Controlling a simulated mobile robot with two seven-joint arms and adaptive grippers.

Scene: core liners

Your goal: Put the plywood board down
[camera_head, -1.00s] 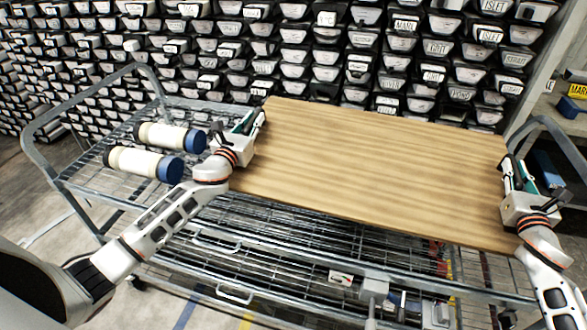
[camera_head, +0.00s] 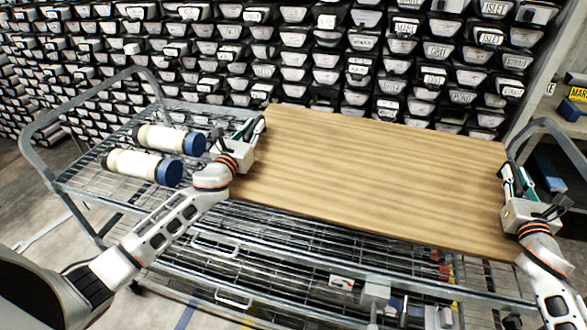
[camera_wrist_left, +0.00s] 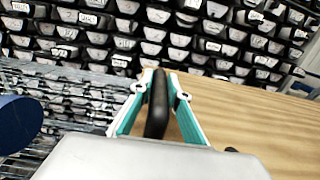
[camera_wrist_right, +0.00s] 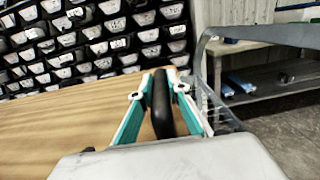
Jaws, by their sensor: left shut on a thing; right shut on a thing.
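The plywood board (camera_head: 370,180) is a wide, light-brown wooden panel held roughly flat over the wire cart (camera_head: 215,225). My left gripper (camera_head: 250,130) is shut on its left edge, and my right gripper (camera_head: 512,175) is shut on its right edge. In the left wrist view the board (camera_wrist_left: 255,125) lies to the right of the fingers (camera_wrist_left: 158,85). In the right wrist view the board (camera_wrist_right: 60,120) lies to the left of the fingers (camera_wrist_right: 160,85). Whether the board touches the cart is hard to tell.
Two cream core liners with blue caps, one behind (camera_head: 165,138) and one in front (camera_head: 140,163), lie on the cart's left part. Stacked labelled bins (camera_head: 330,50) fill the wall behind. A shelf (camera_head: 565,110) stands at the right. Cart handles rise at both ends.

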